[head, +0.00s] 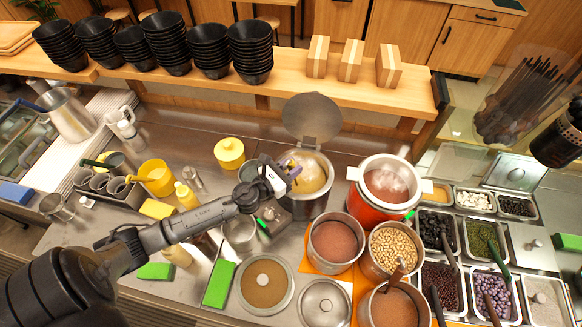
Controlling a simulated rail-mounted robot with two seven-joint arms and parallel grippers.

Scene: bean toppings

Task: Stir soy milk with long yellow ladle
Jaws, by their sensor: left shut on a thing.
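The soy milk pot (314,208) is a tall steel pot at the middle of the counter, with its round lid (311,118) tipped open behind it. Pale yellow soy milk (312,175) shows inside. My left gripper (284,178) is at the pot's left rim, shut on a thin handle, apparently the long yellow ladle's. The gripper and rim hide most of it, and I cannot tell how deep its bowl is.
A steaming red pot (383,190) stands right of the soy milk pot. Steel pots of beans (394,247) and brown liquid (335,243) stand in front. Topping trays (492,290) fill the right side. A wooden shelf (300,84) with black bowls (250,48) runs behind.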

